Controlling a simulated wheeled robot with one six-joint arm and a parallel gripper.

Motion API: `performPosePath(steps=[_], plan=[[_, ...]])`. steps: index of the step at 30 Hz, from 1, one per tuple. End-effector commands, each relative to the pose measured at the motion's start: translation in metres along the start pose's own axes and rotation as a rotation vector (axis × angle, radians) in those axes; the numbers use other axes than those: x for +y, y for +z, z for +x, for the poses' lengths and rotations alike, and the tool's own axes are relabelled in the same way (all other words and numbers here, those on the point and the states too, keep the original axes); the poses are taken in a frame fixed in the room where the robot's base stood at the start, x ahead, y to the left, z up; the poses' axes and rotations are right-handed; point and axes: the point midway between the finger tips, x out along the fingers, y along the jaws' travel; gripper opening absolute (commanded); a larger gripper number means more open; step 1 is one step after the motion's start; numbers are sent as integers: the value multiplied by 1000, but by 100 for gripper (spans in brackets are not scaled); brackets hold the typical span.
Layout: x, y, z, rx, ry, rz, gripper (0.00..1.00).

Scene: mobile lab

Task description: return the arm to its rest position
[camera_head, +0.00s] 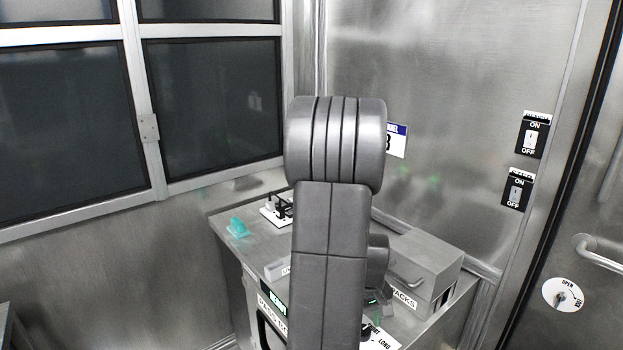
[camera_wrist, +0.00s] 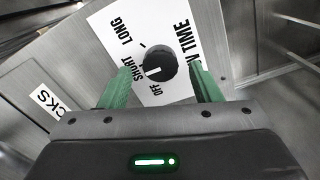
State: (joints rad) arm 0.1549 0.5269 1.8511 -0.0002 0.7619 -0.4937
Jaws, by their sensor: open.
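My arm stands upright in the middle of the head view and hides much of the metal bench behind it. My gripper (camera_wrist: 160,86) shows in the wrist view with its two green fingers apart and nothing between them. Beyond the fingertips is a black dial knob (camera_wrist: 160,65) on a white plate (camera_wrist: 118,35) marked OFF, SHORT and LONG. The knob looks apart from both fingers, but I cannot tell the exact distance. In the head view the gripper is mostly hidden behind my arm, low over the bench.
The metal bench (camera_head: 232,262) holds a teal piece (camera_head: 238,228), a small white-based device (camera_head: 277,210) and a metal box (camera_head: 425,262) with a handle. Two ON/OFF switches (camera_head: 533,135) (camera_head: 517,189) are on the right wall. A door handle (camera_head: 598,250) is at far right.

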Motion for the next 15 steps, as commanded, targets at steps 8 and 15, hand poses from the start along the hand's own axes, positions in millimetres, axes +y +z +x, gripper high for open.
performPosePath(steps=[8, 15], plan=[[0, 0, -42, 2, 1, 3, 57], [0, 0, -56, -1, -1, 3, 57]])
